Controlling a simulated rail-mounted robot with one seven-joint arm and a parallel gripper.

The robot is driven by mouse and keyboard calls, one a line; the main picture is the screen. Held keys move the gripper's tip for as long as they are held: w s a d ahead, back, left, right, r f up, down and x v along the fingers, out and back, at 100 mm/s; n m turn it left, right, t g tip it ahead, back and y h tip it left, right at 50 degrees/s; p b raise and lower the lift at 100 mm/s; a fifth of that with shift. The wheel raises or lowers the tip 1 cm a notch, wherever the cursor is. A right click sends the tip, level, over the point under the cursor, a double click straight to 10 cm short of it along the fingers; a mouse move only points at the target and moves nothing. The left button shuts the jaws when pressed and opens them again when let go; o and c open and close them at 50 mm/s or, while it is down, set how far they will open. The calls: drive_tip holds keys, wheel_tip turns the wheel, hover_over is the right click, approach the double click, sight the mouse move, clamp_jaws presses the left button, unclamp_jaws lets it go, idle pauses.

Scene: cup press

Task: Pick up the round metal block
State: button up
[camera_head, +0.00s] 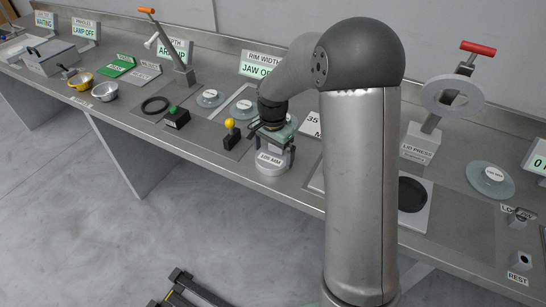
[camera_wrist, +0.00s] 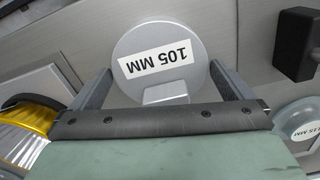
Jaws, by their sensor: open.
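The round metal block (camera_head: 272,167) is a pale grey disc-shaped cylinder with a white label on the bench, near the front edge. In the wrist view the round metal block (camera_wrist: 180,38) shows its "105 MM" label upside down. My gripper (camera_head: 278,151) is just above it, pointing down. In the wrist view my gripper (camera_wrist: 162,78) is open, with one finger at the block's lower left and one at its lower right.
A black block (camera_wrist: 293,43) and a disc labelled "115 MM" (camera_wrist: 302,122) show at right in the wrist view. The lid press (camera_head: 420,143) stands to the right.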

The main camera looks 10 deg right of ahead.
drive_tip(key=shift+f, duration=0.35)
drive_tip(key=shift+r, duration=0.1)
drive_tip(key=c, duration=1.2)
